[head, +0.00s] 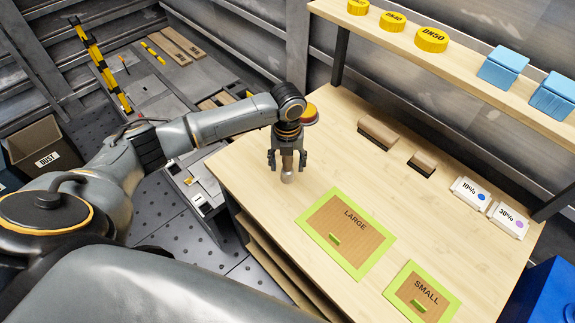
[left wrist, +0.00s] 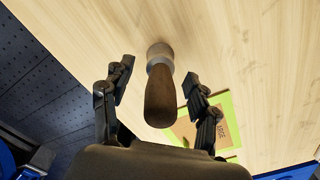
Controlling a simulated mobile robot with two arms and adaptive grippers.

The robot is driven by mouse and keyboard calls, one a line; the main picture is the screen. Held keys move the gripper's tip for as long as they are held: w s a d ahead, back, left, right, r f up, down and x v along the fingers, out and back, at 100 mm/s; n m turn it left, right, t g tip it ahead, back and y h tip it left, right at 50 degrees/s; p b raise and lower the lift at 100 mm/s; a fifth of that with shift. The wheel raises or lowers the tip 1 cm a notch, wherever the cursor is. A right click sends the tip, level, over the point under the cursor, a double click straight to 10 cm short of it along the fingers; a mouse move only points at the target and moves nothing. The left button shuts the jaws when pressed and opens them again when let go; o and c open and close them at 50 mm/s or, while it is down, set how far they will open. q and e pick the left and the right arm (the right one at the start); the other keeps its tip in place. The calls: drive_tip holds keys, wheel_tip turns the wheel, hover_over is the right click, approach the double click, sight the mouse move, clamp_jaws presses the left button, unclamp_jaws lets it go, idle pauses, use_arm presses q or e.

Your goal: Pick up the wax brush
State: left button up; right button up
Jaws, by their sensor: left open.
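The wax brush (head: 287,176) stands upright on the wooden workbench (head: 330,160), near its left edge. In the left wrist view the brush (left wrist: 160,97) shows a dark brown wooden handle pointing toward the camera and a pale grey lower end. My left gripper (head: 287,160) is above the bench, pointing down, its fingers on either side of the brush. In the left wrist view the open left gripper (left wrist: 158,72) has gaps between both fingers and the handle. My right gripper is not in view.
Green-framed LARGE (head: 330,213) and SMALL (head: 409,283) boards lie in front. Two brown blocks (head: 377,132) (head: 423,163) and white cards (head: 470,193) lie toward the back. A red-yellow round object (head: 310,115) is partly behind my arm. A shelf (head: 440,65) holds yellow caps and blue boxes.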

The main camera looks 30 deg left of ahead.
use_arm(q)
drive_tip(key=shift+f, duration=0.3)
drive_tip(key=c, duration=1.2)
clamp_jaws()
drive_tip(key=shift+r, duration=0.2)
